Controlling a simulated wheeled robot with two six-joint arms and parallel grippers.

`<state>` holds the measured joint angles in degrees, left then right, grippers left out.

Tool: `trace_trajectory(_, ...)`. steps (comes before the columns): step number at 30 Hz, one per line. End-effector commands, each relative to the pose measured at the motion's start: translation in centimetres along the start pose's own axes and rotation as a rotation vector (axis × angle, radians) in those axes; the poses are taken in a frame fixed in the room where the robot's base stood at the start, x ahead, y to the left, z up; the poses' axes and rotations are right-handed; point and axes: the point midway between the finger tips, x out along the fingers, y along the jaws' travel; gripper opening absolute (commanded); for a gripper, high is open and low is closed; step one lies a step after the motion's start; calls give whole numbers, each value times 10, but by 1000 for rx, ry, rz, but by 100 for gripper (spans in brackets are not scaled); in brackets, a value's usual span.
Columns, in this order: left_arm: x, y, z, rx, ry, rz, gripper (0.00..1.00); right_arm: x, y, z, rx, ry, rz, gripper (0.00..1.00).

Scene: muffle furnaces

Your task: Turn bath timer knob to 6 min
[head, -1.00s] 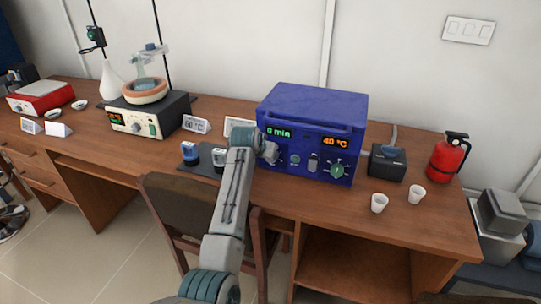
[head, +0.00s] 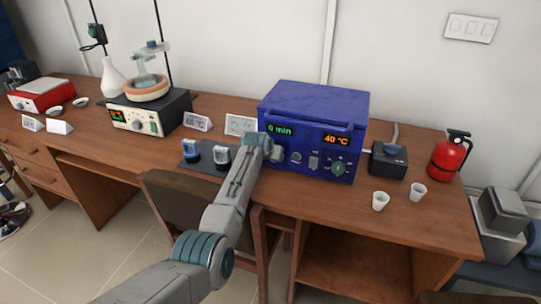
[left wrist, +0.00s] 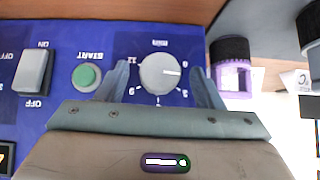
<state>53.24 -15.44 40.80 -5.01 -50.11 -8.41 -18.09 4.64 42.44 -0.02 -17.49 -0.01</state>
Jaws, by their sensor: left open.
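The blue bath (head: 312,105) stands on the bench, its left display (head: 280,130) reading 0 min and its right display (head: 336,140) 40 °C. In the left wrist view, the panel appears upside down. The round grey timer knob (left wrist: 160,73) has a "min" label and a numbered dial around it; its pale pointer line points to the right of the picture. My left gripper (left wrist: 160,68) is open, with one finger on each side of the knob and visible gaps between. In the head view, my left gripper (head: 276,151) is at the panel's left part, hiding the knob.
A green START button (left wrist: 87,76) and a rocker switch (left wrist: 34,71) lie beside the knob.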

Motion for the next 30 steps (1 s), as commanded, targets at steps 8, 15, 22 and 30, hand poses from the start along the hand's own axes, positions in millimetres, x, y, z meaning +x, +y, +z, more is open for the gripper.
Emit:
trace_trajectory(8, 0, 0, 0, 0, 0, 0, 38, -1, 0, 12, -1, -14, 0, 0)
trace_trajectory(15, 0, 0, 0, 5, 0, -5, 16, 0, 0, 17, -1, -23, 0, 0)
trace_trajectory(22, 0, 4, 0, 103, -2, -99, 16, 0, 0, 13, 1, -10, 0, 0)
trace_trajectory(30, 4, 7, 4, 265, -1, -262, 16, 1, 2, -14, -3, 2, 3, 0)
